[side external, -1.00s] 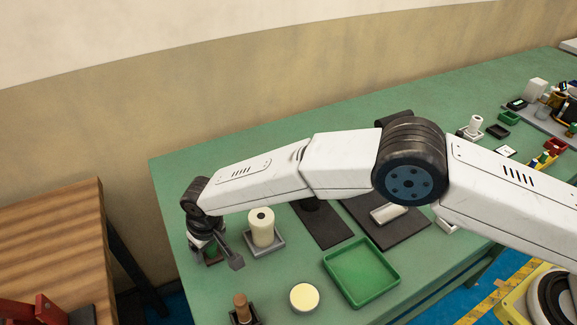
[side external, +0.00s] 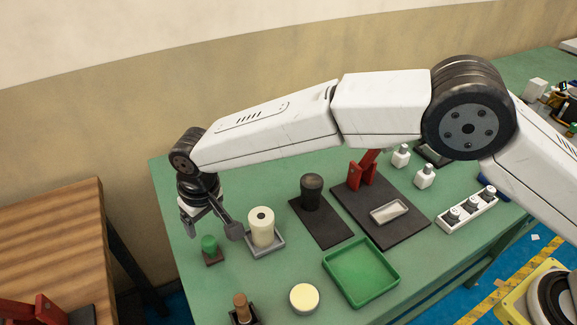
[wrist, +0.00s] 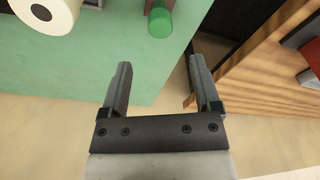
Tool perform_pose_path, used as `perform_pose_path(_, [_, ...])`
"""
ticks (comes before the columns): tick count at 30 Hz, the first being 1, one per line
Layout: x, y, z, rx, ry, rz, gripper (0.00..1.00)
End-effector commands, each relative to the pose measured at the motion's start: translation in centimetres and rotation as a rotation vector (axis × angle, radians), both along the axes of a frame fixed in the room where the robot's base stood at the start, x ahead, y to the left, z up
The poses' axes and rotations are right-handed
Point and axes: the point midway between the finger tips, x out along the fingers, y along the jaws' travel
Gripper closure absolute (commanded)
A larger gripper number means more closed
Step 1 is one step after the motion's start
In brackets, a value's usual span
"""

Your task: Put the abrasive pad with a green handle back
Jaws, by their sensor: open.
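The abrasive pad's green handle (side external: 209,243) stands upright on a small dark brown base (side external: 214,257) at the left end of the green table. I cannot tell whether the pad itself is part of this base or hidden in it. The green handle also shows at the top of the wrist view (wrist: 160,22), beyond my fingertips. My gripper (side external: 188,224) is raised above and slightly left of the handle, apart from it. In the wrist view my gripper (wrist: 160,66) has its fingers spread with nothing between them.
A cream roll (side external: 262,228) on a grey holder stands just right of the handle. A green tray (side external: 362,297), a round cream-topped container (side external: 304,297) and a brown-handled item (side external: 242,305) lie nearer the front. A wooden table (side external: 50,240) stands left across a gap.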

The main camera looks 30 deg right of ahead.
Motion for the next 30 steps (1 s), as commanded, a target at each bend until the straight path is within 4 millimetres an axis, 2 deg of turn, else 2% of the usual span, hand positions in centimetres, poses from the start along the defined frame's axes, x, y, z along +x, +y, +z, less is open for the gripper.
perform_pose_path(6, [-0.2,-0.1,1.2,0.000,0.000,0.000,0.20])
perform_pose_path(24, [-0.2,-0.2,1.3,0.000,0.000,0.000,0.20])
perform_pose_path(30, [0.3,-1.8,1.7,0.002,-0.001,-0.015,0.20])
